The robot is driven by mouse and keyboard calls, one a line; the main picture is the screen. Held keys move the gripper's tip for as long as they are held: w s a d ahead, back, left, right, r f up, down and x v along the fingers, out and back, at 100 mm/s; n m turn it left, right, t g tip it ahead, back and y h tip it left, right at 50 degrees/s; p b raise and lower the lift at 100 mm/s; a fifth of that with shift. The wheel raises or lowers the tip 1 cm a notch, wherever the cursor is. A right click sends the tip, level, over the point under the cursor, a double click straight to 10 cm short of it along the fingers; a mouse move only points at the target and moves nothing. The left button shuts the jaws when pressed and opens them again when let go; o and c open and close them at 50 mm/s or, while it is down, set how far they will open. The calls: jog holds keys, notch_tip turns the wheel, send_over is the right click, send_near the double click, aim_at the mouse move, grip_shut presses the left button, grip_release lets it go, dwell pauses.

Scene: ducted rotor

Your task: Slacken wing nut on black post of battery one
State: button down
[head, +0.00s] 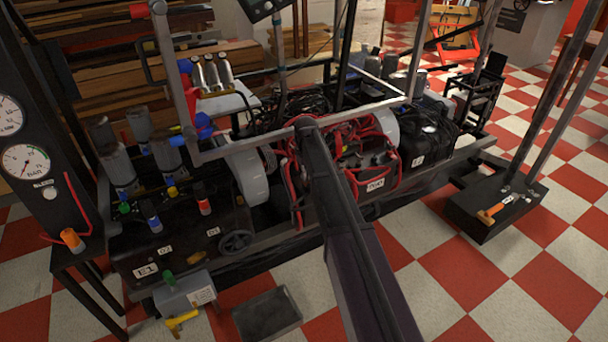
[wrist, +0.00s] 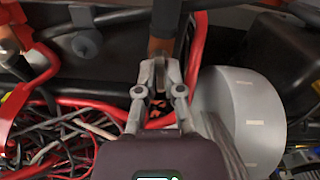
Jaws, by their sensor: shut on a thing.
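My gripper (wrist: 161,66) is shut in the wrist view, its two grey fingertips close together on a small piece that they mostly hide; I take it for the wing nut. A brown-orange upright part (wrist: 163,46) with a black top stands just beyond the tips. I cannot clearly make out the black post or a label for battery one. Left of the gripper, a grey round knob (wrist: 87,43) sits against a dark surface. In the head view my arm hides my gripper and what it holds.
Red cables (wrist: 75,103) and a tangle of thin wires (wrist: 60,135) lie left of the gripper. A grey drum (wrist: 240,115) stands close on its right. In the head view, a metal frame (head: 290,132) crosses above the machine.

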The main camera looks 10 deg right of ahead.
jog(key=shift+w+n, duration=0.1)
jog(key=shift+n, duration=0.4)
jog(key=c, duration=0.8)
grip_release()
jog(key=shift+f, duration=0.1)
jog(key=shift+o, duration=0.2)
